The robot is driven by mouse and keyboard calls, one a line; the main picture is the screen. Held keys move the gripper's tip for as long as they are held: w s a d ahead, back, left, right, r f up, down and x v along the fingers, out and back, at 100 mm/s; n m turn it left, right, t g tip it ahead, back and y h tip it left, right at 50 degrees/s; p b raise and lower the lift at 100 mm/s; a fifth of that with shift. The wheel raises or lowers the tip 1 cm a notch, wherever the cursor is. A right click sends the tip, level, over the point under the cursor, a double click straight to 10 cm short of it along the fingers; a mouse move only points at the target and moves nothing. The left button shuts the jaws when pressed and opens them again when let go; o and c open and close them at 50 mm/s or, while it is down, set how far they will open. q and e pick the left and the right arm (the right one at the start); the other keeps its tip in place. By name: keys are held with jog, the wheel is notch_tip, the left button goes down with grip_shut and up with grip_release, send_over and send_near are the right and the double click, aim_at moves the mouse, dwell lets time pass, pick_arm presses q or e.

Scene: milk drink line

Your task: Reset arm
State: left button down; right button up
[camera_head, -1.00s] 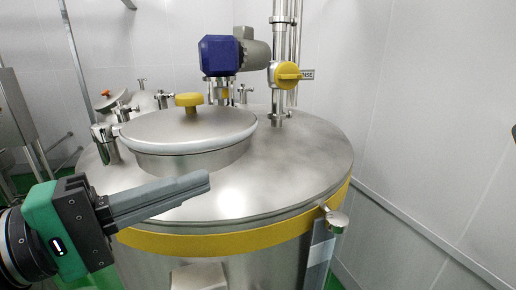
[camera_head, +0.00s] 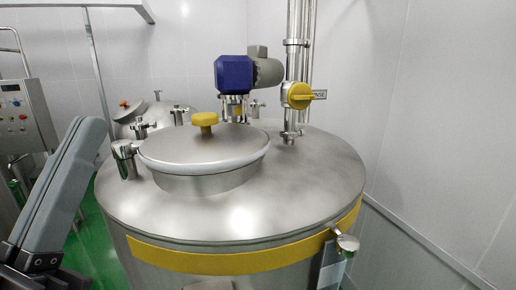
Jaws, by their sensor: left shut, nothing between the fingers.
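My left gripper (camera_head: 90,138) is at the left edge of the head view, its grey fingers pressed together and pointing up and to the right. Nothing is between them. It is to the left of the steel tank (camera_head: 300,190) and appears clear of it. The gripper's body is mostly cut off at the lower left. My right gripper is out of the picture.
The tank has a round lid (camera_head: 205,155) with a yellow knob (camera_head: 205,119), a blue motor (camera_head: 235,74) and a pipe with a yellow valve handle (camera_head: 300,96). A control panel (camera_head: 18,115) stands at the far left. Green floor (camera_head: 95,235) shows between.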

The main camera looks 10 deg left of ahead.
pick_arm(q)
notch_tip(320, 180, up, 13)
jog(key=p, duration=1)
jog(key=shift+r, duration=0.15)
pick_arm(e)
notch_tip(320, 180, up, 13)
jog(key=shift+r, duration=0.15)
pick_arm(q)
jog(key=shift+w, duration=0.1)
